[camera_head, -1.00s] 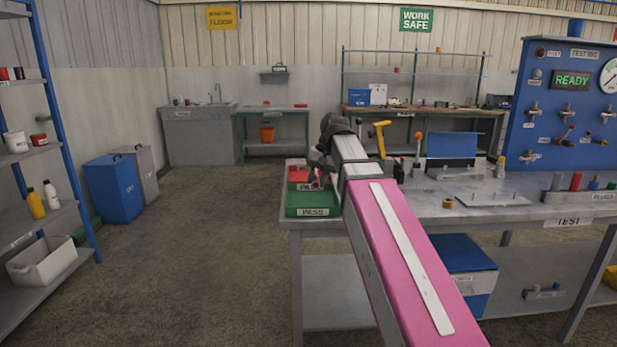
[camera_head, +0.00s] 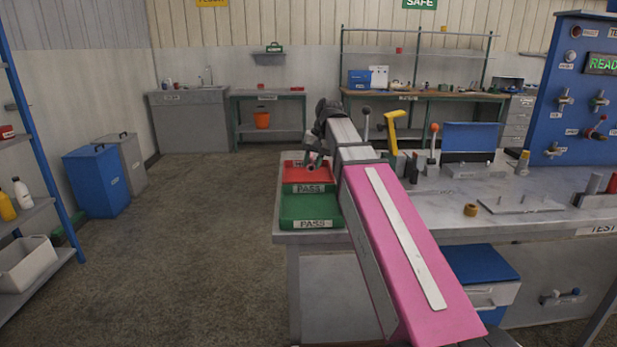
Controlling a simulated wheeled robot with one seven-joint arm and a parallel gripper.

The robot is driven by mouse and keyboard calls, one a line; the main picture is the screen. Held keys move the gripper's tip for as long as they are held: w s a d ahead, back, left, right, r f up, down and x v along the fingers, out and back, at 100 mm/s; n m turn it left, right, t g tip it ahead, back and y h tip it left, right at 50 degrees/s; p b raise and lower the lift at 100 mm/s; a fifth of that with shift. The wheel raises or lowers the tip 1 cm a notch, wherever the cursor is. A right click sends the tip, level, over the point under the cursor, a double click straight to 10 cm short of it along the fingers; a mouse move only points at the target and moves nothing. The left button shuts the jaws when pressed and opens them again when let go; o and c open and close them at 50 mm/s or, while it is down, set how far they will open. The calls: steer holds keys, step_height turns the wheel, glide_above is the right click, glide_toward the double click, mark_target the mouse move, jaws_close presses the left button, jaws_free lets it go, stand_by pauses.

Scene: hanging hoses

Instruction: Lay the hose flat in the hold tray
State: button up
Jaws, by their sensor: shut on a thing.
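My gripper (camera_head: 314,160) is at the far end of my pink and grey arm, above the trays at the left end of the bench. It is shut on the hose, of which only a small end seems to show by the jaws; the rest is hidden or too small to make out. Below it is a red tray (camera_head: 325,174) with a partly covered label. A green tray (camera_head: 292,211) labelled PASS sits in front of the red one. I cannot read any label as hold. I cannot tell whether the hose touches a tray.
The grey bench (camera_head: 440,232) carries a yellow-handled tool (camera_head: 393,128), a metal plate (camera_head: 520,203) and a blue panel (camera_head: 470,138). The blue test rig (camera_head: 580,110) stands at right. Blue and grey bins (camera_head: 95,183) stand at left. The floor left of the bench is clear.

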steer(key=w+f, duration=0.1)
steer(key=w, duration=0.1)
steer(key=w+f, duration=0.2)
steer(key=w, duration=0.1)
steer(key=w+f, duration=0.2)
steer(key=w, duration=0.1)
steer(key=shift+w+a, duration=0.2)
steer(key=shift+a, duration=0.05)
steer(key=shift+f, duration=2.05)
steer(key=shift+f, duration=0.15)
steer(key=o, duration=0.7)
steer(key=v, duration=1.2)
